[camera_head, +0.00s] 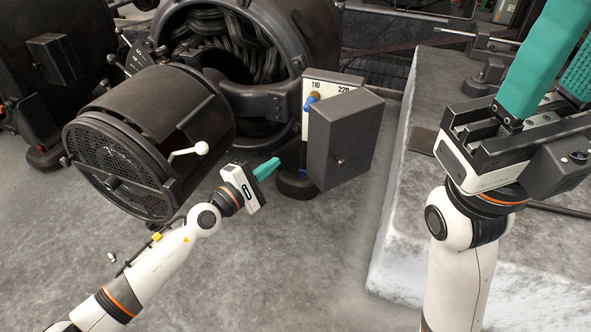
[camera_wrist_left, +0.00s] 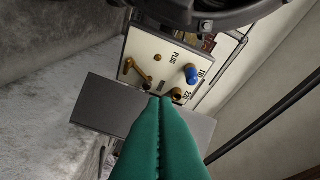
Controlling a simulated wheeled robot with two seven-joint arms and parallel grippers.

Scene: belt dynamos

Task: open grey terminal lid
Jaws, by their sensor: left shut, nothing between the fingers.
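The grey terminal lid (camera_head: 352,135), a dark box shape with a small knob, stands out from the pale terminal panel (camera_head: 333,83), covering part of it in the head view. In the left wrist view the lid (camera_wrist_left: 103,103) lies to the lower left of the panel (camera_wrist_left: 150,48), whose brass terminals and blue knob are exposed. My left gripper (camera_head: 268,168) is shut and empty, left of the lid; whether it touches the lid is unclear. Its teal fingers (camera_wrist_left: 160,98) hide part of the lid. My right gripper (camera_head: 560,65) is open, with its fingertips beyond the top edge.
A large dark dynamo (camera_head: 285,45) with exposed windings stands behind the panel. A drum-shaped cover (camera_head: 125,165) with a mesh end and a white-knobbed handle (camera_head: 188,151) stands left of my left gripper. A pale stone plinth (camera_head: 405,190) is at right.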

